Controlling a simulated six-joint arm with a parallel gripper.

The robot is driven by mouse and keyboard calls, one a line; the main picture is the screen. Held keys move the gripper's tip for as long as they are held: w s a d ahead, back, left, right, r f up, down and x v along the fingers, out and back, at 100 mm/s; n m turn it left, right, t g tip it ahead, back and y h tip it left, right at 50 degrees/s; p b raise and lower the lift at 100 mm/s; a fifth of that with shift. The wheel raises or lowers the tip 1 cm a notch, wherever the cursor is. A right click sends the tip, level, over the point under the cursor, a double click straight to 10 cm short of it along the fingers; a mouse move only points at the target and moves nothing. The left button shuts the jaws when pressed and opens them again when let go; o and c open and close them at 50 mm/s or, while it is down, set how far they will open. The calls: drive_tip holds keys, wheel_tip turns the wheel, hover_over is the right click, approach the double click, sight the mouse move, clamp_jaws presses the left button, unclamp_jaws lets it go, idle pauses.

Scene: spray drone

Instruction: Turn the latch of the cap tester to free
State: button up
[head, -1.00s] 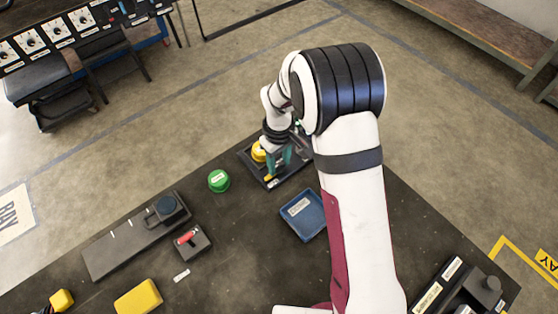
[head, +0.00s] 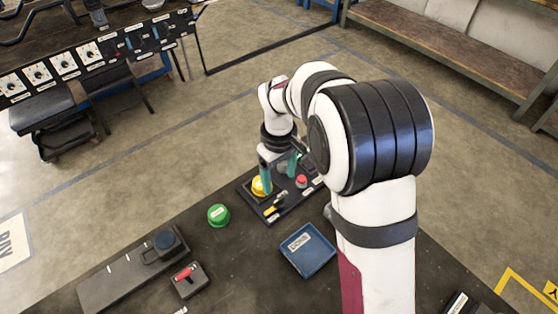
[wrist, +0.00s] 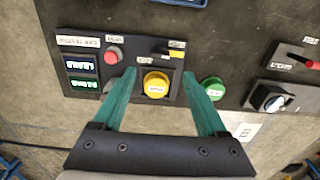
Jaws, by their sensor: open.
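The cap tester (head: 288,208) is a dark panel at the table's far edge. Its latch (head: 273,209), a dark bar with a yellow end, is on the near side; the wrist view shows this latch (wrist: 177,54) near the panel's upper edge, its small label unreadable. A yellow cap (wrist: 156,84) sits on the panel beside it. A red button (wrist: 113,54) and two small displays (wrist: 83,75), the lower lit green, are farther left. My gripper (head: 279,176) is open above the panel. Its teal fingers (wrist: 160,76) appear on either side of the yellow cap, empty.
A green cap (head: 218,215) stands left of the tester. A blue tray (head: 307,250) lies nearer, below the panel. A red-handled switch box (head: 189,281) and a long dark base with a round knob (head: 130,275) are at left. The table between is clear.

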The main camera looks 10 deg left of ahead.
wheel_tip(320, 180, up, 7)
drive_tip(key=shift+f, duration=0.1)
idle(0.3)
drive_tip(key=s+d+r+m, duration=0.5)
drive_tip(key=s+d+m, duration=0.15)
drive_tip(key=s, duration=0.35)
drive_tip(key=s+d+f+m+y, duration=0.1)
drive_tip(key=s+m, duration=0.3)
drive_tip(key=s, duration=0.4)
drive_tip(key=s+d+f+m, duration=0.1)
drive_tip(key=s+d+m, duration=0.2)
drive_tip(key=s, duration=0.5)
drive_tip(key=shift+s+d+f+m+y, duration=0.3)
drive_tip(key=shift+m+y, duration=0.1)
drive_tip(key=shift+m, duration=0.25)
